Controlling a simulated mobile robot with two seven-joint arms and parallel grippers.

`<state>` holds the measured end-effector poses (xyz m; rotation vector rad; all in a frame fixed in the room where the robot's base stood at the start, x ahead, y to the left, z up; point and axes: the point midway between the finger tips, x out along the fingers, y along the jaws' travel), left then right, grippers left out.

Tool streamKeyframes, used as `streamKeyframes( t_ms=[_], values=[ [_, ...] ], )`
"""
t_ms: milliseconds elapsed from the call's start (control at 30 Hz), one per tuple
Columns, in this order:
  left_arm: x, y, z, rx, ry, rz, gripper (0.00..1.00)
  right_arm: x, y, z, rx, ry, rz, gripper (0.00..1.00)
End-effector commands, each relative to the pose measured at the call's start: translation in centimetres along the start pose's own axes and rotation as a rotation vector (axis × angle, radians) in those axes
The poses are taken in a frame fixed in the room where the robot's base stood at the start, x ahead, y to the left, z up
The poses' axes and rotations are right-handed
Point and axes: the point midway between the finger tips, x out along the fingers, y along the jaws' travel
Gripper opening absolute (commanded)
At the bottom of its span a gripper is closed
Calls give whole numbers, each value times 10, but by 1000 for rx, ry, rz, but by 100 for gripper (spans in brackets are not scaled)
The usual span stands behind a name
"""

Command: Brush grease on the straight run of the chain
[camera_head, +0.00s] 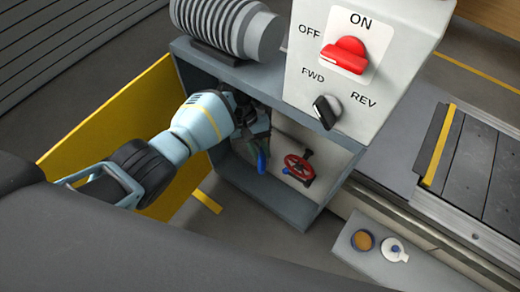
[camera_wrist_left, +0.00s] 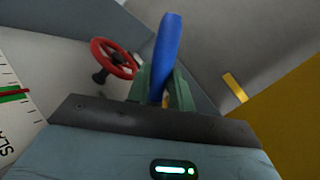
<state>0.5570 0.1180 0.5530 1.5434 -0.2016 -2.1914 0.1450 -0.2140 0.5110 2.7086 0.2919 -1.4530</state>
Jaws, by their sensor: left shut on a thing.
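My left gripper (camera_head: 254,132) reaches into the open grey housing (camera_head: 228,171) under the switch box. In the left wrist view its green fingers (camera_wrist_left: 166,92) are shut on a blue handle (camera_wrist_left: 167,52), which I take to be the brush's. The blue handle also shows in the head view (camera_head: 262,161), below the gripper. The brush's bristle end is hidden. I cannot make out the chain; the gripper and the switch box cover part of the housing's inside.
A red handwheel (camera_head: 299,167) sits inside the housing, close right of the blue handle. The switch box (camera_head: 365,62) with a red switch and black knob overhangs it. A yellow panel (camera_head: 115,122) stands left. A white container (camera_head: 394,249) stands beside the pot.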

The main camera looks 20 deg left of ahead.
Motion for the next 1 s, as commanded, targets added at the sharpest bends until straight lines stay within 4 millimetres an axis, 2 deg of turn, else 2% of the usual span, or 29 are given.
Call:
streamKeyframes(
  t_ms=[67,500,767,1000],
  values=[
    [0,2,-4,5,15,6,0,1,0,1,0,0,0,41],
    [29,-12,-13,3,10,4,0,13,-1,21,4,-26,-4,41],
    [30,-13,-14,2,9,3,0,12,-2,26,5,-35,-5,41],
    [44,-20,-18,-1,6,2,0,19,-2,34,7,-44,-6,41]
  ],
)
